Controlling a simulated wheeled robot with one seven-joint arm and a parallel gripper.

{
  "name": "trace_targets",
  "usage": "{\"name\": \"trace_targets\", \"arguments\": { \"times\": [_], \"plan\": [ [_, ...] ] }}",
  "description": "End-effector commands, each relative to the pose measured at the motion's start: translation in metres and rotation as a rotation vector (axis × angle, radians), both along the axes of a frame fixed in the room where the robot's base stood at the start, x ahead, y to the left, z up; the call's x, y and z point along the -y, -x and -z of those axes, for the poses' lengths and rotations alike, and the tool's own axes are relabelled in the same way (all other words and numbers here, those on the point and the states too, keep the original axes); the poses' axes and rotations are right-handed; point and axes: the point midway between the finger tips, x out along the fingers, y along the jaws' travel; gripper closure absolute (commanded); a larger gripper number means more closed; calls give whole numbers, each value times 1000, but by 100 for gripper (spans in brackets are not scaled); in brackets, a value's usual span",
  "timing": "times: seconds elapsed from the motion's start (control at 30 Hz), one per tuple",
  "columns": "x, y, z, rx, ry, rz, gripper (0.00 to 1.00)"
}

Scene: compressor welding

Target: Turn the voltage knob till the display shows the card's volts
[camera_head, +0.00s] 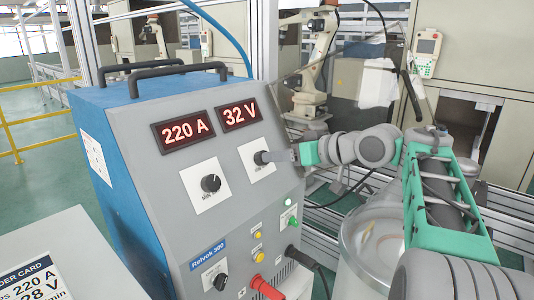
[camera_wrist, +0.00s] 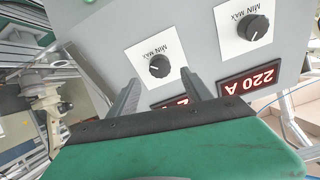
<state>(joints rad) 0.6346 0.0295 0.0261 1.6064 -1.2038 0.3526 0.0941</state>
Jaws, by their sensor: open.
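The blue and grey welding machine (camera_head: 150,130) has two lit displays. The current display (camera_head: 184,129) reads 220 A and the voltage display (camera_head: 239,114) reads 32 V. The card (camera_head: 35,281), partly cut off at lower left, shows 220 A and 28 V. The black voltage knob (camera_head: 260,158) sits on a white plate below the voltage display. My gripper (camera_head: 277,156) is open in front of this knob. In the wrist view the voltage knob (camera_wrist: 160,66) lies between the tips of my spread fingers (camera_wrist: 160,78); I cannot tell whether they touch it.
The current knob (camera_head: 211,183) is left of the voltage knob. Below are a smaller black knob (camera_head: 221,281), small coloured buttons, a red plug (camera_head: 265,287) and a black cable plug (camera_head: 297,254).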

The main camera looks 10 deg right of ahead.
Motion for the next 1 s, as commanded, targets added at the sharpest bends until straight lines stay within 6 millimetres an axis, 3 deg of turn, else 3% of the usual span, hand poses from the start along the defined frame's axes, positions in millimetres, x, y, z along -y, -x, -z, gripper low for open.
{"name": "trace_targets", "arguments": {
  "times": [0.23,0.57,1.0],
  "plan": [
    [-26,-34,16,-3,0,-4,43],
    [-30,-41,21,-1,2,-1,43],
    [-30,-41,21,-2,2,-1,78]
  ]
}}
